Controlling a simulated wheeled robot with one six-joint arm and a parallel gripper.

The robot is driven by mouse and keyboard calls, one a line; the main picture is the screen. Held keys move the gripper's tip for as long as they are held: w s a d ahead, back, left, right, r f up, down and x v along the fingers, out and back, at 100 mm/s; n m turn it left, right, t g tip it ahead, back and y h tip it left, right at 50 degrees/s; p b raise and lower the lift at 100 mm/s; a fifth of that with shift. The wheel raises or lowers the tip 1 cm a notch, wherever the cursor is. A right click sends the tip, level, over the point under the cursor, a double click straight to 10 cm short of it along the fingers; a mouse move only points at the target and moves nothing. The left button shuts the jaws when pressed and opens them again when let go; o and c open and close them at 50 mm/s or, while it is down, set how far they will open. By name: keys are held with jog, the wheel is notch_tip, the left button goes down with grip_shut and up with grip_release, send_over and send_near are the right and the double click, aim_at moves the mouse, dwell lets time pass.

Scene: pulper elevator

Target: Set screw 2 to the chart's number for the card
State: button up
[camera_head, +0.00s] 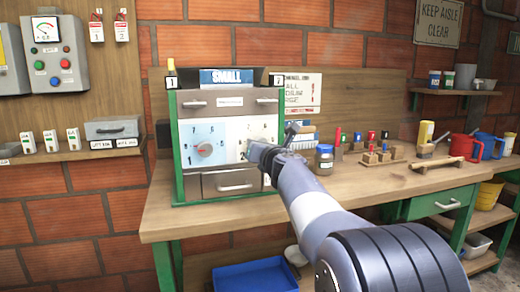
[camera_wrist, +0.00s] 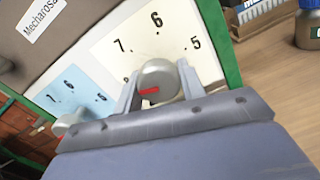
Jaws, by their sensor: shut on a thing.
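The green-framed machine (camera_head: 175,150) stands on the bench with a blue card reading SMALL (camera_head: 226,77) on top. The chart (camera_head: 302,93) hangs behind it at the right, partly hidden; its numbers are too small to read. My gripper (camera_head: 255,150) is shut on this knob, one finger on each side. The left screw (camera_head: 205,149) sits on a blue dial (camera_head: 188,133).
The bench (camera_head: 220,215) carries a jar (camera_head: 324,160), small coloured-topped items and a wooden rack (camera_head: 382,157) right of the machine. Red and blue jugs (camera_head: 488,146) stand farther right. A control box (camera_head: 55,50) hangs at the left.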

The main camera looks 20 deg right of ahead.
jog(key=shift+f+n, duration=0.1)
jog(key=shift+n, duration=1.2)
jog(key=o, duration=1)
jog(key=shift+s+b, duration=0.1)
jog(key=shift+b, duration=0.2)
jog(key=s, duration=1)
jog(key=shift+s+a, duration=0.15)
jog(key=shift+s, duration=0.2)
jog(key=w, duration=1.1)
jog(key=shift+d, duration=0.2)
